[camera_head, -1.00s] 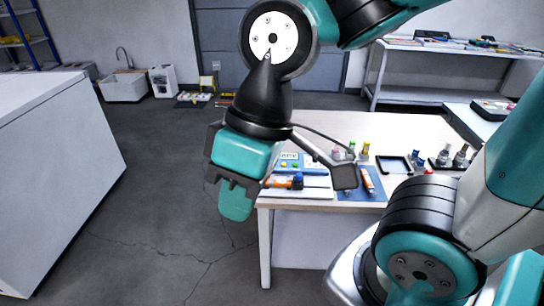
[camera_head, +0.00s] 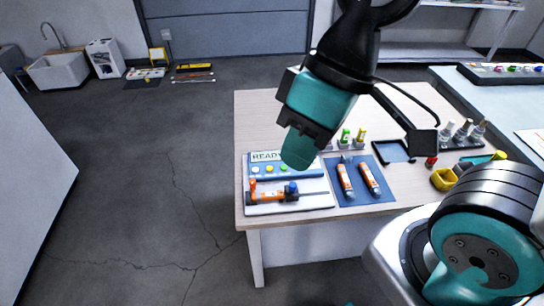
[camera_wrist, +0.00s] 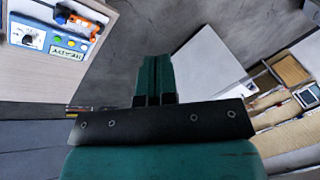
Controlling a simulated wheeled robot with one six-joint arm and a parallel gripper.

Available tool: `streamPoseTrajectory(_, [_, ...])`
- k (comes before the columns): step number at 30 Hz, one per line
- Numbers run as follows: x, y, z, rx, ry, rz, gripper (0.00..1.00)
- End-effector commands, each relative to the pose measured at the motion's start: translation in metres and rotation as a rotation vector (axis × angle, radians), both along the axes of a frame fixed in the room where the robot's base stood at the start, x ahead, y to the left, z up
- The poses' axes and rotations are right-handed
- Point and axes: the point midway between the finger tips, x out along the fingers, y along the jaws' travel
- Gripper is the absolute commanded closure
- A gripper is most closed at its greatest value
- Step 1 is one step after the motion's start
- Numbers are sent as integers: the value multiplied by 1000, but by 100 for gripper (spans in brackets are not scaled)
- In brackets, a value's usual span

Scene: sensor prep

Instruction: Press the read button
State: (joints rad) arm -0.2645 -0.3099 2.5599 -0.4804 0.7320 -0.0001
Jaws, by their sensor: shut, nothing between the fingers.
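A blue panel (camera_head: 312,172) with a display that reads READY (camera_head: 267,156) stands at the table's left side. It carries a row of small round buttons (camera_head: 269,169); their labels are too small to read, so I cannot tell which one is the read button. In the wrist view the display (camera_wrist: 68,53) and buttons (camera_wrist: 70,43) show at the upper left, with a white dial (camera_wrist: 32,38) beside them. My gripper (camera_head: 297,150) is shut and empty. In the head view it covers part of the panel's right side; it seems above it, apart. The wrist view shows its closed fingers (camera_wrist: 153,75) over floor.
An orange sensor (camera_head: 272,194) lies on a white base before the panel. Two orange-and-white tubes (camera_head: 368,178) lie on a blue mat (camera_head: 349,199). Small bottles (camera_head: 360,139), a black tray (camera_head: 381,152) and a yellow-handled tool (camera_head: 444,179) are further right. The table's back left is clear.

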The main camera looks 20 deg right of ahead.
Motion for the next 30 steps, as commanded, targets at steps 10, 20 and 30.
streamPoseTrajectory(10, [1,0,0,1,2,-5,100])
streamPoseTrajectory(20, [113,23,-21,136,121,-607,100])
streamPoseTrajectory(30, [271,3,-144,494,358,-1665,100])
